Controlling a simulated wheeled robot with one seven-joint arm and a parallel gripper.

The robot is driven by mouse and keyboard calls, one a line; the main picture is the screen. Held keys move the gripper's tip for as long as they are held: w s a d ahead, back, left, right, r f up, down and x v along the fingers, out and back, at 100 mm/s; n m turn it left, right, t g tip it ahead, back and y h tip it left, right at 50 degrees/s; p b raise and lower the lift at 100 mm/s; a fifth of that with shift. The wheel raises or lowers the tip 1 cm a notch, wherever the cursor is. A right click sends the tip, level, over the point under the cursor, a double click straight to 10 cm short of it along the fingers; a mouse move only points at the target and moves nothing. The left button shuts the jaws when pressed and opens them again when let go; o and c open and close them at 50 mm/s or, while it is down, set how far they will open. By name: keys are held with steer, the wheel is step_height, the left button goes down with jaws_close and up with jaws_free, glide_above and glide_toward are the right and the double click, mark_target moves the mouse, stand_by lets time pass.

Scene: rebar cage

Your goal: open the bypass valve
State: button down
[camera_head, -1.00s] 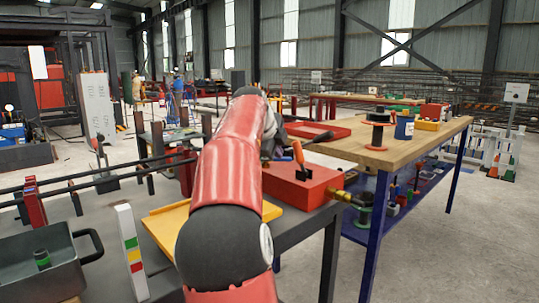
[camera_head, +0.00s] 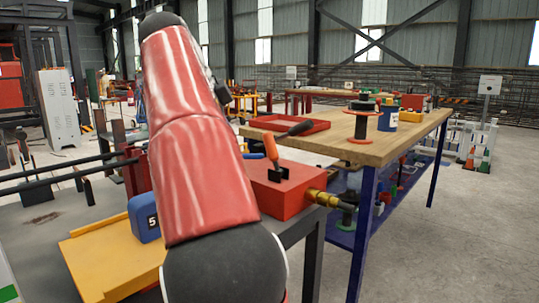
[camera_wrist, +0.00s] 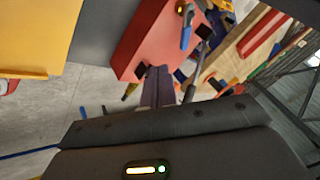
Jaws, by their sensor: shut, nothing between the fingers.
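A red box (camera_head: 283,193) sits at the end of the grey bench. An upright lever with an orange grip (camera_head: 271,147) and black base stands on its top, and a brass fitting (camera_head: 326,198) sticks out of its right end. In the wrist view the red box (camera_wrist: 160,38) lies just beyond my gripper (camera_wrist: 158,72), whose fingers are shut and empty. The fingertips look close to the box's end; I cannot tell if they touch it. In the head view my own arm hides my gripper.
A yellow tray (camera_head: 105,262) and a blue block marked 5 (camera_head: 143,217) lie on the grey bench left of the box. A wooden table (camera_head: 375,149) with a spool (camera_head: 361,120) and a red tray (camera_head: 287,124) stands behind. Open floor (camera_head: 470,225) lies to the right.

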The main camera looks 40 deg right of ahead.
mark_target(245, 157)
steer(key=b+x, duration=0.2)
steer(key=x, duration=0.7)
steer(key=shift+s+f, duration=0.15)
steer(key=shift+f, duration=0.05)
steer(key=shift+w+d+p, duration=0.45)
steer(key=shift+w+d, duration=0.75)
steer(key=shift+w, duration=0.05)
steer(key=shift+w+d+f, duration=0.1)
steer(key=shift+w+d, duration=0.15)
steer(key=shift+w, duration=0.1)
